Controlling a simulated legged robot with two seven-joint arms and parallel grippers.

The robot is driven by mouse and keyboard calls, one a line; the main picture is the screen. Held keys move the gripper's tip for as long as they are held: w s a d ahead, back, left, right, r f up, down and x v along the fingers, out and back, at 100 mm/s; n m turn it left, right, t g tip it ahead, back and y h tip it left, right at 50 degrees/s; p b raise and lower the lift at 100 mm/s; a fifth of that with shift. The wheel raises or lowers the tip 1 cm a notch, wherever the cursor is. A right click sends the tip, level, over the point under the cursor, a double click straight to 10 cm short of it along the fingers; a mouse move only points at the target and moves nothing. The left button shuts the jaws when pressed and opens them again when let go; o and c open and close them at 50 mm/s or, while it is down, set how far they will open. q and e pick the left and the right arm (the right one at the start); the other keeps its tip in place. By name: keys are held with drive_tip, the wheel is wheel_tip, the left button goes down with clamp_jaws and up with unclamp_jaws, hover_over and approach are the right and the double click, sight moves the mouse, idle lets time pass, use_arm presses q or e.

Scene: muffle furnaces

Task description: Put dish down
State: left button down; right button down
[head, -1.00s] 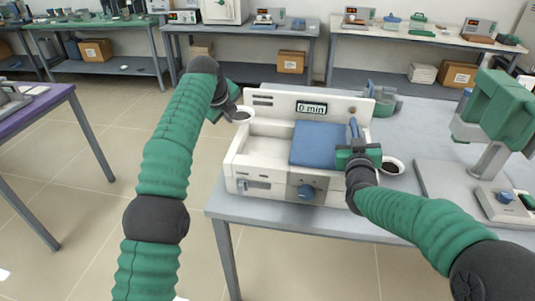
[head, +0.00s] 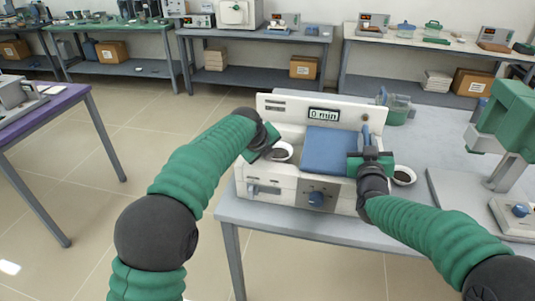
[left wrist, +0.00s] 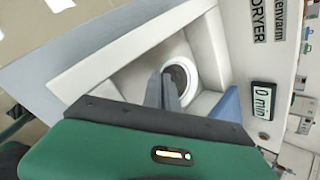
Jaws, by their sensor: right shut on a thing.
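A small white dish (head: 281,152) with dark contents is at the tips of my left gripper (head: 268,143), over or inside the open left bay of the white dryer (head: 272,190). In the left wrist view the two fingers (left wrist: 170,88) are close together at the rim of the dish (left wrist: 180,67). I cannot tell whether the dish touches the bay floor. My right gripper (head: 370,160) is shut at the right side of the dryer's blue lid (head: 328,150), on what seems to be its handle, mostly hidden by the gripper.
A second white dish (head: 404,175) with dark contents stands on the grey table (head: 290,222), right of the dryer. A green and grey device (head: 495,150) stands farther right. The dryer's back panel rises behind the bay, and its display reads 0 min.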

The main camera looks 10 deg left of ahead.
drive_tip(key=shift+d+f, duration=0.1)
drive_tip(key=shift+f, duration=0.05)
use_arm(q)
drive_tip(key=shift+f, duration=0.2)
drive_tip(key=c, duration=1.9)
unclamp_jaws()
drive_tip(key=shift+c, duration=0.2)
drive_tip(key=shift+r, duration=0.15)
drive_tip(key=v, duration=1.2)
drive_tip(key=shift+r, duration=0.1)
